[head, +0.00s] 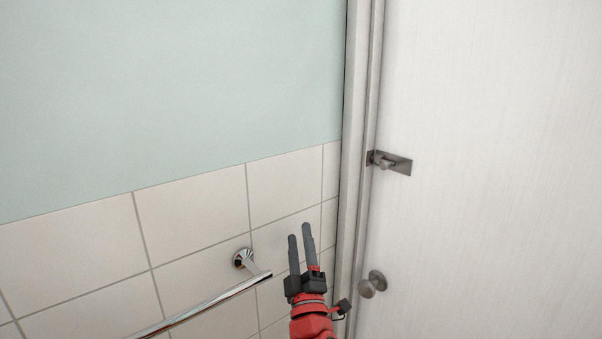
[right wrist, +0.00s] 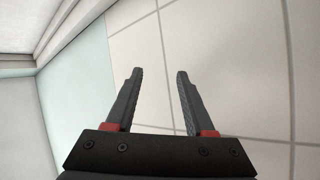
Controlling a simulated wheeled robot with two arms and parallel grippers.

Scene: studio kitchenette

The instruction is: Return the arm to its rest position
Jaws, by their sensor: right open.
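My right gripper (head: 299,232) is red and black with two grey fingers. In the head view it comes up from the bottom, in front of the tiled wall, just left of the door frame. Its fingers are apart with nothing between them. The right wrist view shows the same open, empty gripper (right wrist: 155,75) with tiles beyond it. My left gripper is in neither view.
A white door (head: 490,200) fills the right, with a metal latch (head: 390,162) and a round knob (head: 373,284). A chrome towel bar (head: 205,307) on the tiled wall (head: 80,260) is close left of my right gripper. The door frame (head: 358,130) stands to its right.

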